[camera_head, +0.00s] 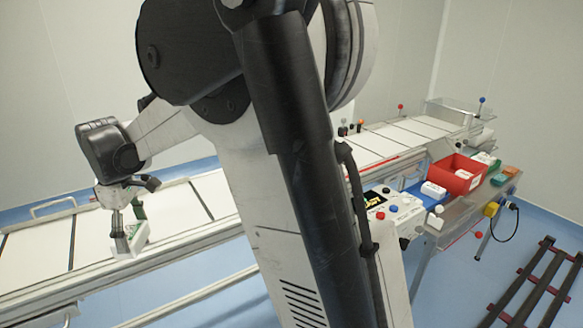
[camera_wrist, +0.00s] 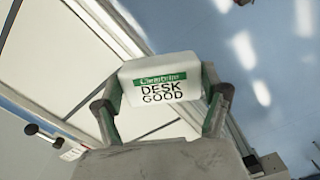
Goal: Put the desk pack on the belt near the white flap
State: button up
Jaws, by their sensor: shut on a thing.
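The desk pack (camera_wrist: 160,79) is a white pack with a green band and the words "DESK GOOD". My gripper (camera_wrist: 164,92) is shut on it, one finger at each side. In the head view my gripper (camera_head: 127,234) hangs fingers-down at the left, with the pack (camera_head: 138,238) between the fingers, by the belt's near edge. The white belt (camera_head: 40,246) with dark cross lines runs behind it; it also fills the upper left of the wrist view (camera_wrist: 45,55). I cannot tell whether the pack touches the belt. I cannot make out the white flap for certain.
A metal rail (camera_head: 225,232) edges the belt's near side, with blue floor (camera_head: 110,305) below. At the right are a red bin (camera_head: 457,176), white packs and a button panel (camera_head: 397,208). My arm hides the belt's middle. Dark rails (camera_head: 535,295) lie at far right.

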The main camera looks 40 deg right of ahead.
jog(key=w+a+r+n+p, duration=0.3)
jog(key=w+a+n, duration=0.2)
jog(key=a+n, duration=0.6)
jog(key=w+a+r+n+p, duration=0.2)
jog(key=w+a+n+p, duration=0.15)
jog(key=a+n, duration=0.8)
jog(key=shift+n, duration=0.65)
jog(key=w+d+f, duration=0.1)
jog(key=w+f, duration=0.1)
jog(key=w, duration=0.2)
jog(key=w+d+f, duration=0.2)
jog(key=w, duration=0.2)
jog(key=w+d+f, duration=0.1)
jog(key=w+f, duration=0.1)
jog(key=w, duration=0.2)
jog(key=shift+d+f, duration=0.35)
jog(key=shift+f, duration=2.1)
jog(key=shift+f, duration=0.1)
jog(key=o, duration=1.2)
jog(key=shift+o, duration=0.2)
